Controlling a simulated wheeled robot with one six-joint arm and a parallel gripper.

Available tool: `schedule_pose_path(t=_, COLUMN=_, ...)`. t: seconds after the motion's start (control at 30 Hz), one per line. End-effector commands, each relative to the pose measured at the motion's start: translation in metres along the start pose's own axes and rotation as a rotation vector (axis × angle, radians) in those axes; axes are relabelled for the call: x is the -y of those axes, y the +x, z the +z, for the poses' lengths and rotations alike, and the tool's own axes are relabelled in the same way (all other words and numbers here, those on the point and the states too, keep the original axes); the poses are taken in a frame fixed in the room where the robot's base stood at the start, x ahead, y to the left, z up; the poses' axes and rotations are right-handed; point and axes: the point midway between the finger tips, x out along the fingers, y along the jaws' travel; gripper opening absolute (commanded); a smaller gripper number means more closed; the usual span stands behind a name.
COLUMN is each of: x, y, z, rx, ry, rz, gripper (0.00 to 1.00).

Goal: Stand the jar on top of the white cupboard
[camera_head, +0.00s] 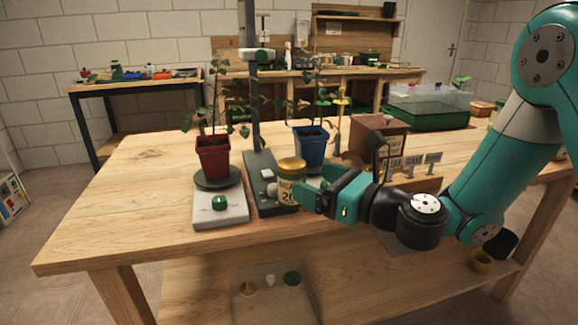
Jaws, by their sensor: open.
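The jar (291,171) has a gold lid and a pale label with dark print. It stands upright near the front of the workbench, at or beside the dark base of a stand. My gripper (290,191) reaches it from the right and is open. Its fingers appear to be on either side of the jar and partly cover its lower part. I cannot tell whether they touch it. A low white unit (8,176) with colourful things in it shows at the left edge, cut off by the frame. I cannot tell whether it is the white cupboard.
A red pot with a plant (213,158) stands on a pale scale (220,212) left of the jar. A blue pot with a plant (311,148) is close behind it. A dark upright post (254,100) rises between them. The workbench's left part (130,205) is clear.

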Motion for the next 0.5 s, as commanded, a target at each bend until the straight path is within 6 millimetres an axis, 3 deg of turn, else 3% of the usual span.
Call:
schedule_pose_path(t=0.2, x=-0.001, y=0.016, z=-0.003, rx=0.0, ry=0.0, rz=0.002, gripper=0.88)
schedule_pose_path(t=0.5, x=-0.004, y=0.057, z=-0.01, rx=0.0, ry=-0.001, rz=0.001, gripper=0.88)
